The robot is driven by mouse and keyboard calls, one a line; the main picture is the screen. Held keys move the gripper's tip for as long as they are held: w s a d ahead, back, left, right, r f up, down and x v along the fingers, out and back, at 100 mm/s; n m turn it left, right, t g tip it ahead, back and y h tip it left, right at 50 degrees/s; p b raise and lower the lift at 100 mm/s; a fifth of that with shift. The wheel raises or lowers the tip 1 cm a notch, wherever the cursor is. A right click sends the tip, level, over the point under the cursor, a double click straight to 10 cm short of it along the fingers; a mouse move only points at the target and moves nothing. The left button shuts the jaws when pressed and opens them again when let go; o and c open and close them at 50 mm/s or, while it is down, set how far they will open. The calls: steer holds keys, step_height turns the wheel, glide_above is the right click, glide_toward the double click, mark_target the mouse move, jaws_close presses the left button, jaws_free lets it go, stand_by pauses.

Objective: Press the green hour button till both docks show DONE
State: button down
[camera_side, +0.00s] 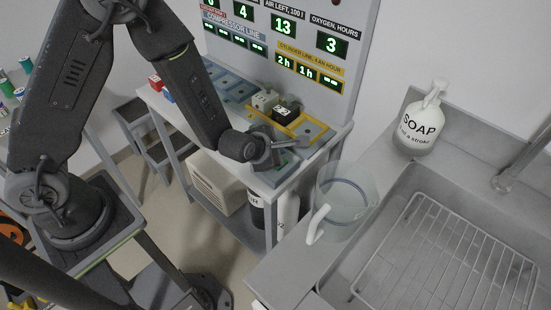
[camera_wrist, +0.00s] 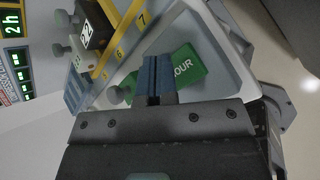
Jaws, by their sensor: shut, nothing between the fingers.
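The green hour button (camera_wrist: 188,68), lettered "OUR" where it shows, lies on the grey bench top in the wrist view. In the side view only a bit of green (camera_side: 283,164) shows beside my gripper. My gripper (camera_wrist: 155,68) is shut and empty, its blue fingertips over the button's left part and hiding some of it. I cannot tell whether they touch it. In the side view my gripper (camera_side: 285,147) is low over the bench's front end. The cylinder line display (camera_side: 306,73) reads 2h, 1h and dashes; a "2h" window (camera_wrist: 12,22) shows in the wrist view.
A yellow rail (camera_side: 310,129) and a black-and-white block (camera_side: 283,115) stand close behind my gripper. Upper displays (camera_side: 283,27) read 4, 13 and 3. A clear jug (camera_side: 345,205), a soap bottle (camera_side: 420,130) and a sink with a rack (camera_side: 440,255) are to the right.

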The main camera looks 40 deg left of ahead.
steer(key=shift+r, duration=2.55)
steer(key=shift+r, duration=0.2)
steer(key=s+a+r+m+g+h, duration=0.1)
steer(key=s+r+m+h, duration=0.1)
steer(key=s+r+m, duration=0.35)
steer(key=s+a+r+m+h, duration=0.1)
steer(key=s+r+m, duration=0.1)
steer(key=r+m, duration=0.7)
steer(key=s+a+r+m+g+y, duration=0.1)
steer(key=s+a+r+m, duration=0.1)
steer(key=s+m, duration=0.5)
steer(key=s+a+r+m+g+y, duration=0.1)
steer(key=s+a+r+m, duration=0.2)
steer(key=s+m, duration=0.3)
steer(key=shift+s+a+r+m+g, duration=0.35)
steer(key=shift+s+a, duration=0.3)
steer(key=shift+s, duration=0.25)
stand_by(1.6)
